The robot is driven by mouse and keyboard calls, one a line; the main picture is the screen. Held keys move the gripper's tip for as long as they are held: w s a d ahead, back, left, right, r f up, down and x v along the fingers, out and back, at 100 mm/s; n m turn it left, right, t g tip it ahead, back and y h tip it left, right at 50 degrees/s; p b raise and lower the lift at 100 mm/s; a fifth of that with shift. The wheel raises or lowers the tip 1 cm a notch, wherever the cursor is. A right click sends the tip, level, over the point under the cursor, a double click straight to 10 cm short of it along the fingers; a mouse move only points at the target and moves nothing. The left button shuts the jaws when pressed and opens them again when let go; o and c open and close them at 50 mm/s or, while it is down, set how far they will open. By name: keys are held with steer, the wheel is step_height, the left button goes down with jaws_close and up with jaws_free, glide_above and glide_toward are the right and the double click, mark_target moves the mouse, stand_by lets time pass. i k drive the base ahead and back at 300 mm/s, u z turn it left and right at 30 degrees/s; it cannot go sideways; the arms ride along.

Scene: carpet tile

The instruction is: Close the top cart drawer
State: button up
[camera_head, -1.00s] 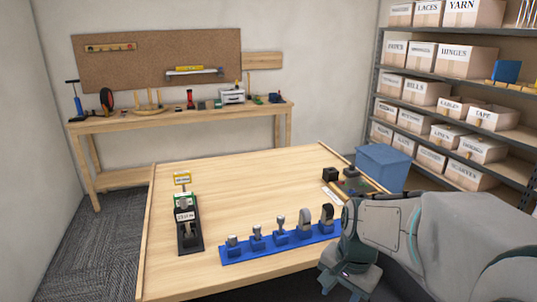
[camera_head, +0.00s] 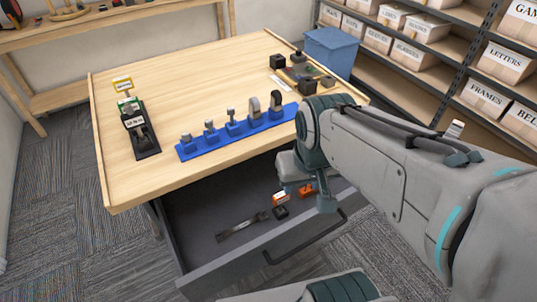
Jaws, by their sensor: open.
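The top cart drawer (camera_head: 195,235) is a dark grey drawer pulled out from under the wooden worktop. Its front panel (camera_head: 245,268) faces the bottom of the picture and has a dark bar handle (camera_head: 305,240). Inside lie a grey wrench-like tool (camera_head: 242,227), small orange items (camera_head: 306,190) and a small dark block (camera_head: 281,212). My gripper (camera_head: 326,200) points down over the right part of the drawer, between the worktop edge and the handle. It is open, though its fingers are partly hidden by my arm. I cannot tell whether it touches anything.
The wooden worktop (camera_head: 185,85) carries a blue rack (camera_head: 210,147) of tools near its front edge and a black stand (camera_head: 140,130) at left. A blue bin (camera_head: 330,50) and box shelves (camera_head: 430,60) stand behind at right. Carpet (camera_head: 60,200) is clear at left.

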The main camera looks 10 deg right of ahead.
mark_target(190, 216)
steer(key=z, duration=0.85)
steer(key=k, duration=1.7)
steer(key=u, duration=1.3)
steer(key=i, duration=1)
